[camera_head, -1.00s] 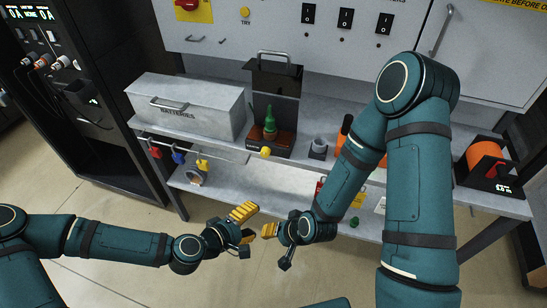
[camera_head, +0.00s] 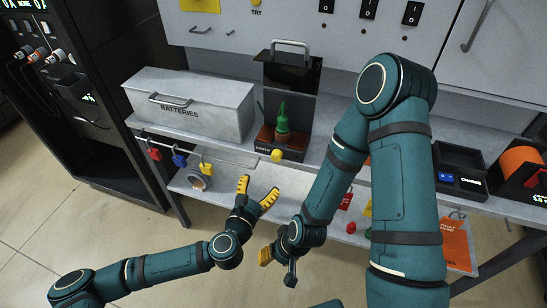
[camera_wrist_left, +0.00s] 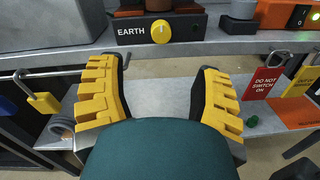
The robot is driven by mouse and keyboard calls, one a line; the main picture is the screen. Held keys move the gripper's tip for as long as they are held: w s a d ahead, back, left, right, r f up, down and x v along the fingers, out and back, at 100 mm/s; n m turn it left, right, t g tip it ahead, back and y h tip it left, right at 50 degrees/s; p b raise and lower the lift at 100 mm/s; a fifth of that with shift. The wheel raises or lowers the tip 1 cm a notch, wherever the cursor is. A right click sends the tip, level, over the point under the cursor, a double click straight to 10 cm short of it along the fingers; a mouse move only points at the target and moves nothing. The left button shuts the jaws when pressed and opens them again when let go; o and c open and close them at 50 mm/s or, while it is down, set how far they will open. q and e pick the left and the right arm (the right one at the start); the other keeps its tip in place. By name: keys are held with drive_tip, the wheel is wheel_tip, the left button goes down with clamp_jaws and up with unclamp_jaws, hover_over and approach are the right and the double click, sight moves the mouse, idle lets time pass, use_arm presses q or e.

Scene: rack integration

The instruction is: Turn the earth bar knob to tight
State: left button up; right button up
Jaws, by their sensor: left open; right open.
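The earth bar knob (camera_head: 277,155) is a small yellow knob on the front of a dark box at the shelf's front edge. In the left wrist view the knob (camera_wrist_left: 160,33) sits beside the word EARTH, with a white mark on its face, straight ahead. My left gripper (camera_head: 257,190) is open and empty, in front of and below the knob, with its fingers pointing up toward the shelf. In the left wrist view its yellow fingertips (camera_wrist_left: 160,72) are spread wide, apart from the knob. My right gripper (camera_head: 268,255) is lower, partly hidden by its own wrist, away from the knob.
A grey BATTERIES box (camera_head: 190,103) stands left on the shelf. A green bottle-shaped item (camera_head: 282,118) stands above the knob. Red, blue and yellow padlocks (camera_head: 179,160) hang from a rail at left.

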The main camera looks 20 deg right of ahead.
sight(275, 158)
use_arm(q)
drive_tip(key=x, duration=1.2)
drive_tip(key=shift+d+b, duration=0.1)
drive_tip(key=shift+b, duration=0.3)
drive_tip(key=shift+s, duration=0.1)
clamp_jaws()
